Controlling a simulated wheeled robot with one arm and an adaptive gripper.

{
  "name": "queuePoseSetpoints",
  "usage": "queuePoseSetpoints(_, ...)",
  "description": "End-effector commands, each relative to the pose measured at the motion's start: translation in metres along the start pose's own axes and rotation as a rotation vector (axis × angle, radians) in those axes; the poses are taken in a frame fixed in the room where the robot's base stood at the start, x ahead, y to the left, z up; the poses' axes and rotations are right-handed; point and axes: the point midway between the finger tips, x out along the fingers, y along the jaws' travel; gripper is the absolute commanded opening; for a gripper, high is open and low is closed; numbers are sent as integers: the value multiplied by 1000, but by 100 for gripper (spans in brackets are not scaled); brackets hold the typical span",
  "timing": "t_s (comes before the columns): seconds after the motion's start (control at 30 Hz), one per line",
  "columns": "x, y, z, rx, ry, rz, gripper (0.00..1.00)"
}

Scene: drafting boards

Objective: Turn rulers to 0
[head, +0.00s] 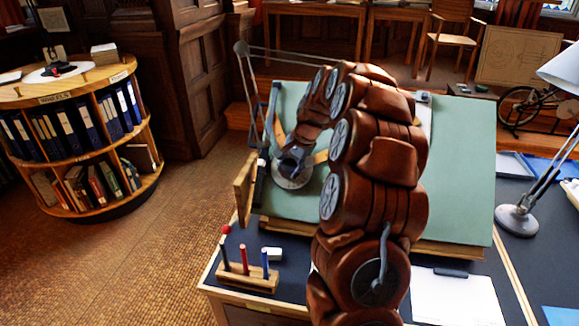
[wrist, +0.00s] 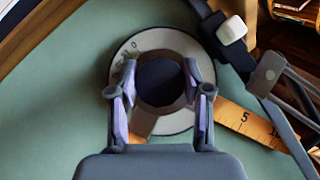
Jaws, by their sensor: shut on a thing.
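A green drafting board (head: 462,165) stands tilted on the dark desk. At its left side is a drafting head with a pale round dial (head: 291,183), which also shows in the wrist view (wrist: 181,42). Two wooden rulers extend from it; one ruler (wrist: 250,124) shows a "5" in the wrist view, and the other (wrist: 140,130) is mostly hidden behind my gripper. My gripper (wrist: 161,82) is shut on the dark round knob (wrist: 160,84) at the dial's centre, one finger on each side. Some dial marks show at upper left, but the angle reading is too small to tell.
Jointed metal linkage arms (head: 245,85) rise at the board's left edge. A wooden pen holder (head: 246,275) and a white eraser (head: 271,254) sit at the desk's front left. A desk lamp (head: 516,220) stands right of the board. A round bookshelf (head: 75,150) is far left.

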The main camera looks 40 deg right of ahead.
Motion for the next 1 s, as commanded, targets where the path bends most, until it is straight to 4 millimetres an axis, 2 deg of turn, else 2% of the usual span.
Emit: queuePoseSetpoints(1.0,1,1,0,334,-13,-276,0)
